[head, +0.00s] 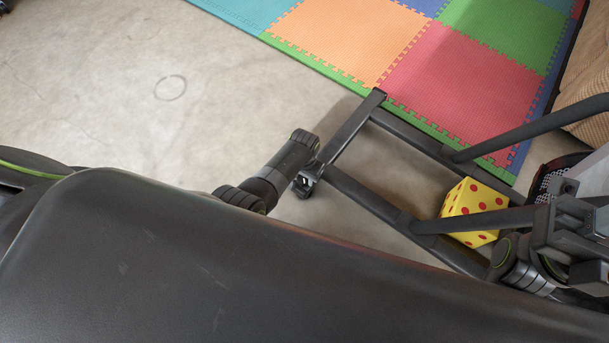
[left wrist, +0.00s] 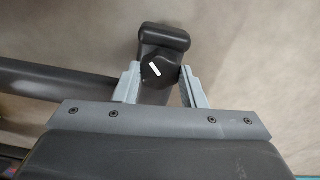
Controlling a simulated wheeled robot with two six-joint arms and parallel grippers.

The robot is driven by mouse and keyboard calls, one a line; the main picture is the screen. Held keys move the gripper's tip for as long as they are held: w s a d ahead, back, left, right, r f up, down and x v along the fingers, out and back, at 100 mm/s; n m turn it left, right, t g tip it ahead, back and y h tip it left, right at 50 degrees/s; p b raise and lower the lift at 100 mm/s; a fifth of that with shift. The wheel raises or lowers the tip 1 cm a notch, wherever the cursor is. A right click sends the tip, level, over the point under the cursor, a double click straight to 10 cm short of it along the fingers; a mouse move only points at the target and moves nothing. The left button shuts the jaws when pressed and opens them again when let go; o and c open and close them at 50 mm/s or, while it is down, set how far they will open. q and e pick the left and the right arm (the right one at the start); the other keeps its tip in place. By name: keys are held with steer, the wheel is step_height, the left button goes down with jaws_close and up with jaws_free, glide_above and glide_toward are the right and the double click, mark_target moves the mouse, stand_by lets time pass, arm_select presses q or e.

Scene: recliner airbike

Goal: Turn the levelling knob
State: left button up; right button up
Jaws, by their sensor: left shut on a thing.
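The levelling knob (left wrist: 157,70) is dark, with a white mark on its face, at the end of a dark frame tube in the left wrist view. My left gripper (left wrist: 159,73) has one grey finger on each side of the knob and is shut on it. The white mark is tilted. In the head view my left gripper (head: 308,181) is at the near left corner of the dark frame (head: 362,192); the knob is too small and covered there to make out. My right gripper (head: 572,232) is at the right edge, its jaws unclear.
A yellow die with red dots (head: 470,208) sits on the floor within the frame. A coloured foam mat (head: 450,85) lies behind it. A tan corduroy piece (head: 585,85) is at the right edge. The concrete floor (head: 130,95) at left is clear.

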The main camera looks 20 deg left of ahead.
arm_select(q)
steer(key=shift+m, duration=0.5)
steer(key=shift+r+m+p, duration=0.1)
steer(key=shift+m+p, duration=0.3)
steer(key=shift+m, duration=1.3)
steer(key=shift+m+p, duration=0.45)
steer(key=shift+m, duration=1.25)
